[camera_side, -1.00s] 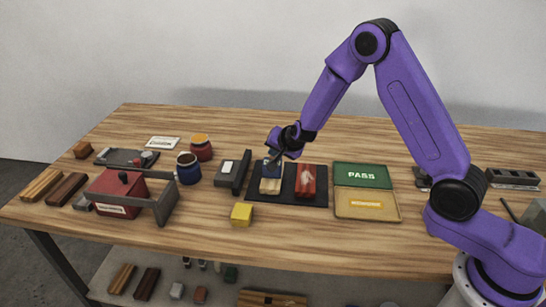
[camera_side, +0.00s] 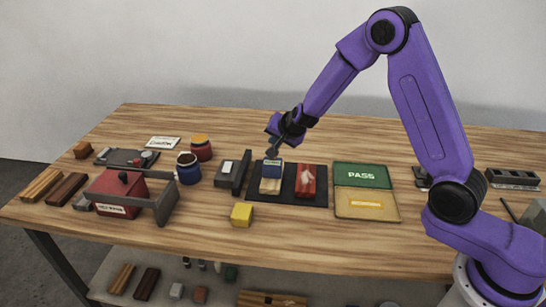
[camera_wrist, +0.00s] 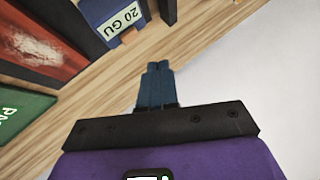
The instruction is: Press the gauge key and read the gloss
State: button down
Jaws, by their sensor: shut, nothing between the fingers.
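The gauge (camera_side: 271,169) is a small blue block with a light top. It sits on a pale wood block (camera_side: 270,186) on the dark mat (camera_side: 288,198). In the wrist view the gauge (camera_wrist: 104,36) shows a white display reading "20 GU". My gripper (camera_side: 271,155) is just above the gauge in the side view, apart from it. In the wrist view its blue-grey fingers (camera_wrist: 158,72) are together and empty.
A glossy red block (camera_side: 305,182) lies right of the gauge on the mat. Further right are a green PASS panel (camera_side: 361,175) and a yellow-labelled tray (camera_side: 345,211). A grey device (camera_side: 227,171) stands left, a yellow cube (camera_side: 241,214) in front. Jars and a red box are further left.

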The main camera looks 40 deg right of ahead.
jog(key=shift+r, duration=1.15)
jog(key=s+a+r+n+g+y, duration=0.2)
jog(key=s+a+n+y, duration=0.1)
jog(key=s+a+n, duration=0.5)
jog(key=s+a+r+n+g+y, duration=0.25)
jog(key=s+a+n, duration=0.2)
jog(key=s, duration=0.55)
jog(key=s+d+n+g+h, duration=0.2)
jog(key=s+d+n, duration=0.3)
jog(key=s, duration=0.8)
jog(key=s+d+n+g+h, duration=0.1)
jog(key=s+d+n, duration=0.5)
jog(key=s, duration=0.7)
jog(key=shift+s+d+r+g+h, duration=0.3)
jog(key=shift+d+g+h, duration=0.05)
jog(key=shift+d+g, duration=0.35)
